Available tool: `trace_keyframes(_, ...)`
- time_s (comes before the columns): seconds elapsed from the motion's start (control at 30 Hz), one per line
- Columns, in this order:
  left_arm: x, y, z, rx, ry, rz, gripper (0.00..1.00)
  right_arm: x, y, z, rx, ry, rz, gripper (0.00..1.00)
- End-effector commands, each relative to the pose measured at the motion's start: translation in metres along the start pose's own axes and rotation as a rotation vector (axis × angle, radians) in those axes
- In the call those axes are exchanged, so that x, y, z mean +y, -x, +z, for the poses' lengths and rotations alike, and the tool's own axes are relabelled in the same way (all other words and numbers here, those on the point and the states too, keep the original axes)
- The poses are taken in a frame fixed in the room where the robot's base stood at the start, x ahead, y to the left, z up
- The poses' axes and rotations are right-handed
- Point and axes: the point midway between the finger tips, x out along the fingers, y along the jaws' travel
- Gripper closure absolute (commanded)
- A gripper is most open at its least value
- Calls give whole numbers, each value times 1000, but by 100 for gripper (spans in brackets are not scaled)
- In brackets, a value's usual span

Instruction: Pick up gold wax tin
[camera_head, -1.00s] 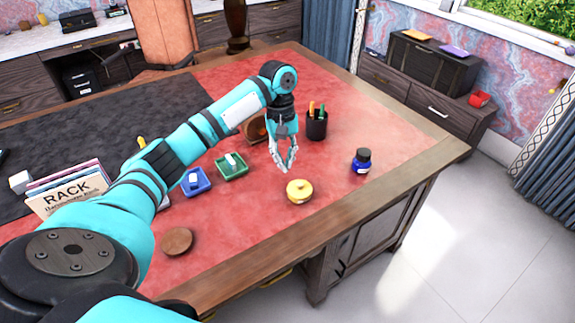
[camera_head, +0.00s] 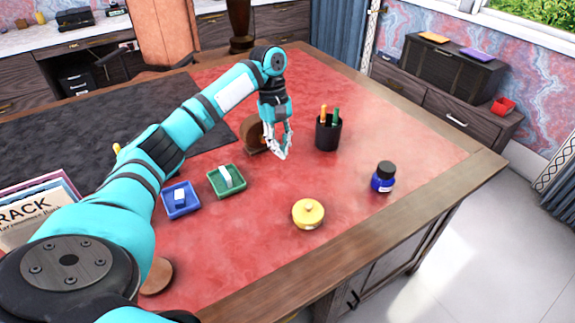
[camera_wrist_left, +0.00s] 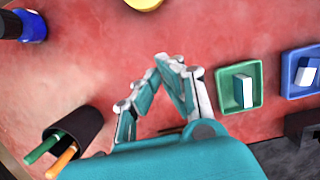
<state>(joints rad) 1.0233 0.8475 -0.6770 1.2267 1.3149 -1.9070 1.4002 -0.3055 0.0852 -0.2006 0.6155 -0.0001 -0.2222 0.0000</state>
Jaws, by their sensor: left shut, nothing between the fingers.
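The gold wax tin (camera_head: 308,213) is a round yellow-gold tin with a small knob on its lid. It stands on the red leather desk top near the front edge, and its edge also shows at the top of the left wrist view (camera_wrist_left: 144,3). My left gripper (camera_head: 281,156) points down above the desk, behind the tin and apart from it. In the left wrist view its fingertips (camera_wrist_left: 168,62) are close together with nothing between them. My right gripper is not in view.
A black pen cup (camera_head: 328,133) stands right of my left gripper. A blue ink bottle (camera_head: 383,177) is right of the tin. A green tray (camera_head: 213,191) and a blue tray (camera_head: 168,211) lie to the left. The leather around the tin is clear.

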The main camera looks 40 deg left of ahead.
Motion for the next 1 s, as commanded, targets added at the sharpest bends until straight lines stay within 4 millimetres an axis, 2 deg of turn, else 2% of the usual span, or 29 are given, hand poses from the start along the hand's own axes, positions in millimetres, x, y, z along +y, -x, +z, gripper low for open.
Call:
trace_keyframes(0.43,-1,-91,1,-1,-1,-2,100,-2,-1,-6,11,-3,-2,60)
trace_keyframes(0.5,0,-90,14,1,-7,0,100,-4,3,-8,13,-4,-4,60)
trace_keyframes(0.7,0,-96,35,1,-3,0,100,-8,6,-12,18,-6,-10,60)
trace_keyframes(1.0,0,-98,40,1,-1,1,100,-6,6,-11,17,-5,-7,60)
